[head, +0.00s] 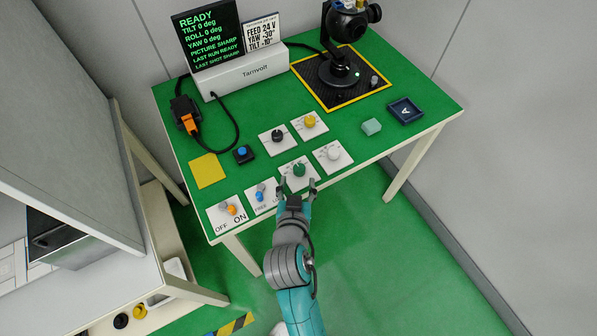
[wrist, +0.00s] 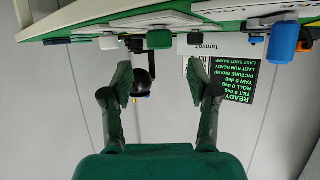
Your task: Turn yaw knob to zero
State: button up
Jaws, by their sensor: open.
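The green table holds a group of knobs on white plates: a black knob (head: 278,134), a yellow knob (head: 310,121), a green knob (head: 299,170) and a white knob (head: 333,154). Their labels are too small to read, so I cannot tell which is yaw. The screen (head: 209,36) reads READY, with tilt, roll and yaw at 0 deg. My gripper (head: 297,184) is open and empty at the green knob, on its near side. In the upside-down wrist view, the green knob (wrist: 159,40) shows beyond the two spread fingertips (wrist: 168,88), apart from them.
A placard (head: 263,34) reads FEED 24 V, YAW -30°, TILT -10°. A black gimbal camera (head: 340,66) stands on a yellow-edged mat. An OFF/ON switch (head: 231,209) and a blue lever (head: 260,195) lie left of my gripper. A translucent block (head: 371,127) and a dark tray (head: 405,117) lie right.

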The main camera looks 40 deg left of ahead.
jog(key=shift+v, duration=2.3)
jog(key=shift+d, duration=0.1)
jog(key=s+d+f+m+t+h, duration=0.1)
jog(key=s+d+f, duration=0.2)
jog(key=d, duration=0.9)
jog(key=s+d+f+m+h, duration=0.1)
jog(key=s+d+f, duration=0.15)
jog(key=d, duration=0.95)
jog(key=s+d+r+m+t+h, duration=0.1)
jog(key=s+d+r+m+h, duration=0.1)
jog(key=s+d+r, duration=0.2)
jog(key=s+d+r+m+t+h, duration=0.1)
jog(key=s+d+r+m+h, duration=0.1)
jog(key=s+d, duration=0.8)
notch_tip(320, 180, up, 2)
jog(key=shift+s+d+m+t+h, duration=0.35)
jog(key=shift+s+h, duration=0.35)
jog(key=shift+s, duration=0.25)
jog(key=shift+a, duration=0.1)
